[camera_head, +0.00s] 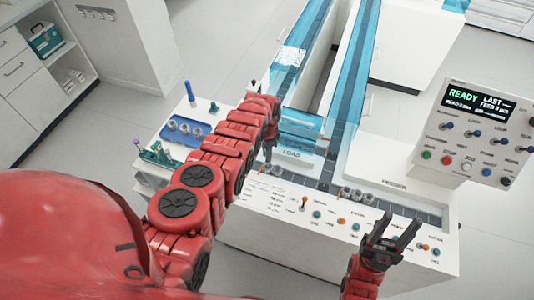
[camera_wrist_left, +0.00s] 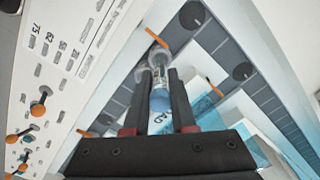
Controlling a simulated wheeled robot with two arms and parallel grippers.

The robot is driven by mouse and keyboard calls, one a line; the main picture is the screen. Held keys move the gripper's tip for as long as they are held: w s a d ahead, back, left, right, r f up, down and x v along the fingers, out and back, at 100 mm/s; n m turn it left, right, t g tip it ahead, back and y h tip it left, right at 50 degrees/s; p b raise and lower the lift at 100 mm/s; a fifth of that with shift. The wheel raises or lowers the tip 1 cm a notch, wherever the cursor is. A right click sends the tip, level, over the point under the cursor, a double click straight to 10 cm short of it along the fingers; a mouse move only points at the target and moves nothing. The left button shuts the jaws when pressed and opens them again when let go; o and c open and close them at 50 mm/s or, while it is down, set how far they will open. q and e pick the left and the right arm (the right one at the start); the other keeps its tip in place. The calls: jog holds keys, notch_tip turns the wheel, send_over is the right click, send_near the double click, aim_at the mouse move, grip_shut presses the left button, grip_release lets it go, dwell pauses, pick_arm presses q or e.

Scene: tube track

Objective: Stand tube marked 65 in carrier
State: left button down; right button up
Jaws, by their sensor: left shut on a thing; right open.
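My left gripper (camera_wrist_left: 157,75) is shut on a clear tube (camera_wrist_left: 160,97) with a printed label; its mark is too small to read. At the tube's far end a grey round carrier (camera_wrist_left: 143,74) shows in the left wrist view; I cannot tell whether the tube is seated in it or just above it. In the head view my left gripper (camera_head: 267,157) points down at the track near the LOAD sign, and my arm hides part of it. My right gripper (camera_head: 400,232) is open and empty above the front panel's right part.
A blue tray (camera_head: 171,136) with grey pieces and a green rack (camera_head: 160,153) are at left. Orange and teal controls line the front panel (camera_head: 317,213). A console (camera_head: 474,134) reads READY. Blue-covered rails (camera_head: 352,75) run back.

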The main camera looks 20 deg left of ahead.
pick_arm(q)
jog(key=shift+f, duration=0.2)
jog(key=shift+f+b, duration=0.4)
jog(key=shift+b, duration=0.2)
jog(key=shift+f, duration=0.15)
jog(key=shift+f+b, duration=0.35)
jog(key=shift+b, duration=0.15)
jog(key=c, duration=0.7)
grip_release()
jog(key=shift+o, duration=0.2)
jog(key=shift+r, duration=0.1)
